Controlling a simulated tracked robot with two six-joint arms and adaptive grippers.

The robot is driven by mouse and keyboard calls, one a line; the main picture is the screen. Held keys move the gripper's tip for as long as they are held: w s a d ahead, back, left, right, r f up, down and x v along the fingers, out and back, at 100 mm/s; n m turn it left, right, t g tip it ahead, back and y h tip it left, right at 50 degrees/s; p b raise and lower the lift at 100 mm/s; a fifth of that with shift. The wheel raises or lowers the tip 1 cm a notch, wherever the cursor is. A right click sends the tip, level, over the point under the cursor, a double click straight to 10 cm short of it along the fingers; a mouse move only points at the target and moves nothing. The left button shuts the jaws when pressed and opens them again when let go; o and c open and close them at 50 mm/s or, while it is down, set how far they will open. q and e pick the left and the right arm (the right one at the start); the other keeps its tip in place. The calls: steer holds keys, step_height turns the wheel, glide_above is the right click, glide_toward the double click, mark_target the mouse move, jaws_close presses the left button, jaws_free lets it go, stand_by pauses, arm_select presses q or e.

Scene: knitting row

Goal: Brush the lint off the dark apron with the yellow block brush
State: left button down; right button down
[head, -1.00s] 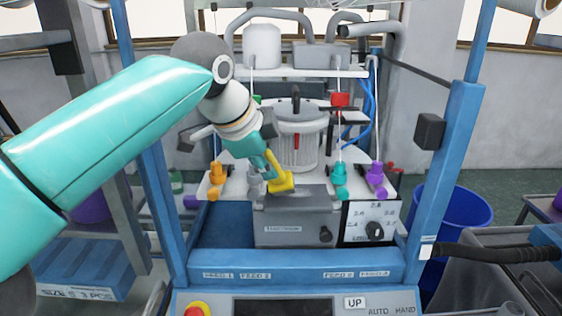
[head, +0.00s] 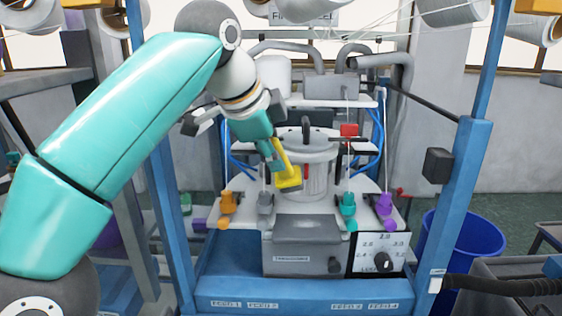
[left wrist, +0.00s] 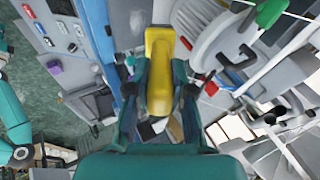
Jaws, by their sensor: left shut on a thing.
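The yellow block brush (head: 287,181) is in my left gripper (head: 274,158), in front of the white ribbed cylinder (head: 315,178) of the machine. The gripper is shut on the brush's narrow part, and the block points down and away. In the left wrist view the yellow brush (left wrist: 160,62) sits between the two teal fingers of the left gripper (left wrist: 161,98). The brush is held in the air above the grey box (head: 305,245). I cannot make out a dark apron or lint with certainty. My right gripper is not in view.
Coloured knobs stand on the white plate beside the cylinder, among them orange (head: 228,203), teal (head: 347,204) and purple (head: 384,204). A dial panel (head: 378,252) is at the right. Blue posts (head: 465,180) frame the machine. A blue bin (head: 468,240) stands outside.

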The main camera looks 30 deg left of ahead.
arm_select(q)
steer(key=shift+s, duration=0.15)
stand_by(0.3)
steer(key=shift+w+a+f, duration=0.3)
steer(key=shift+w+f, duration=0.2)
steer(key=shift+w, duration=0.1)
steer(key=shift+a, duration=0.1)
